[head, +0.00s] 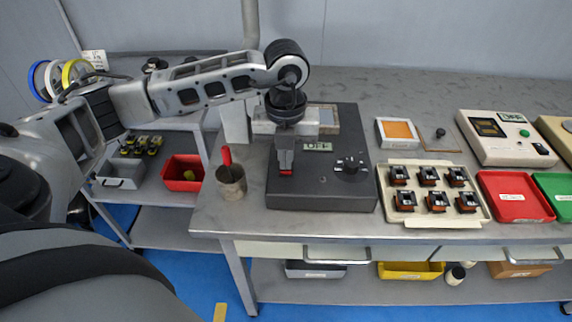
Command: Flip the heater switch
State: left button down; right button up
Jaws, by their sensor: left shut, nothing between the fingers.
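My right gripper is not in view.
A shelf with bins stands at left.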

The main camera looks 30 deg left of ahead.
pick_arm(q)
jog(key=shift+f+b, duration=0.35)
jog(key=shift+f, duration=0.2)
jog(key=shift+r, duration=0.1)
jog(key=shift+r+p, duration=2.45)
jog(key=shift+r, duration=1.1)
jog(key=shift+f, duration=0.1)
